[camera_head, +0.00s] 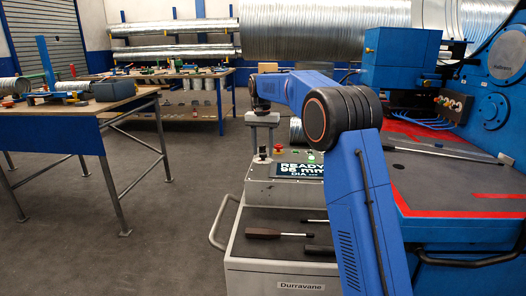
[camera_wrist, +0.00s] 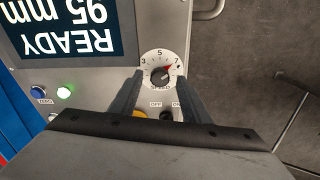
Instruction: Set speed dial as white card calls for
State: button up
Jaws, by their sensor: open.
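The speed dial (camera_wrist: 160,72) is a round white scale with a dark knob on the grey console; the figures 3, 5 and 7 are readable. Its red pointer is close to the 7. My gripper (camera_wrist: 160,78) is open, with one dark finger on each side of the knob's lower part in the wrist view. I cannot tell whether the fingers touch it or how far above it they are. In the head view my gripper (camera_head: 265,149) points down over the console's back left corner. I cannot make out a white card in either view.
The console display (camera_wrist: 70,28) reads READY and 95 mm. A lit green button (camera_wrist: 64,92) and a blue button (camera_wrist: 39,92) are beside it. A blue machine table (camera_head: 450,190) stands right; workbenches are left.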

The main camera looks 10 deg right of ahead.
jog(key=shift+f, duration=0.45)
jog(key=c, duration=1)
jog(key=shift+c, duration=0.2)
